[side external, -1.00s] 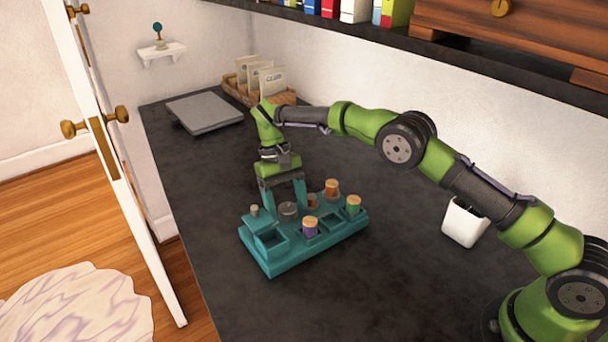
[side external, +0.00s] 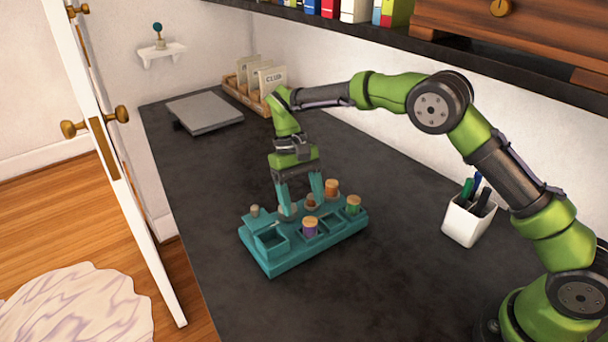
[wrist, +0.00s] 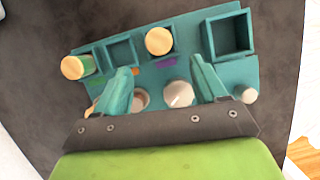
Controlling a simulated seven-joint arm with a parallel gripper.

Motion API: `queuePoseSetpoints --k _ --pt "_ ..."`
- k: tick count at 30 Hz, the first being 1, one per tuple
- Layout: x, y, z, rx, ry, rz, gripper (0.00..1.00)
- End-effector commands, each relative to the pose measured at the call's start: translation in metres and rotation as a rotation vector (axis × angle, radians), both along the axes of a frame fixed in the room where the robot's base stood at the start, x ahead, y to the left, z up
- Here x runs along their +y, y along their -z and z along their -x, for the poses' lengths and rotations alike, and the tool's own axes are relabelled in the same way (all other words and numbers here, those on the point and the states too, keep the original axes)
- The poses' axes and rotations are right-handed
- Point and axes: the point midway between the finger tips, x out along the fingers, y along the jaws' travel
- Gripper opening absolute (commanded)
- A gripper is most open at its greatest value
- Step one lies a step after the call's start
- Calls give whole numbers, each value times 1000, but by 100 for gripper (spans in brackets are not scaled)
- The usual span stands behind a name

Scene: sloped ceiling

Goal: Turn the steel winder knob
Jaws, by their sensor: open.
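The steel winder knob (side external: 286,209) is a round grey knob on the teal tray (side external: 278,267). In the side view one finger partly hides it. In the wrist view the knob (wrist: 178,94) shows a pale top with a ridge, between the two fingers and closer to the right one. My gripper (side external: 304,209) has teal fingers pointing down over the tray's back row. In the wrist view my gripper (wrist: 161,66) is open and holds nothing. I cannot tell whether a finger touches the knob.
Cork-topped jars stand close by: purple (side external: 310,228), green (side external: 353,206) and orange-brown (side external: 331,188). A small round knob (side external: 255,211) sits at the tray's left. A pen cup (side external: 466,222) stands right. A grey flat box (side external: 204,112) lies behind left. The counter in front is clear.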

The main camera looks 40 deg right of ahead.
Motion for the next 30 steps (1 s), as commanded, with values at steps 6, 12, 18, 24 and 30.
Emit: queuePoseSetpoints --k 6,12,18,24,30 --pt "-8 -4 31 1 0 -1 71" --pt "-17 -7 62 0 0 0 71" --pt "-25 -9 92 0 1 0 71" --pt "-30 -11 109 -1 1 0 71" --pt "-30 -11 112 0 1 -1 71"
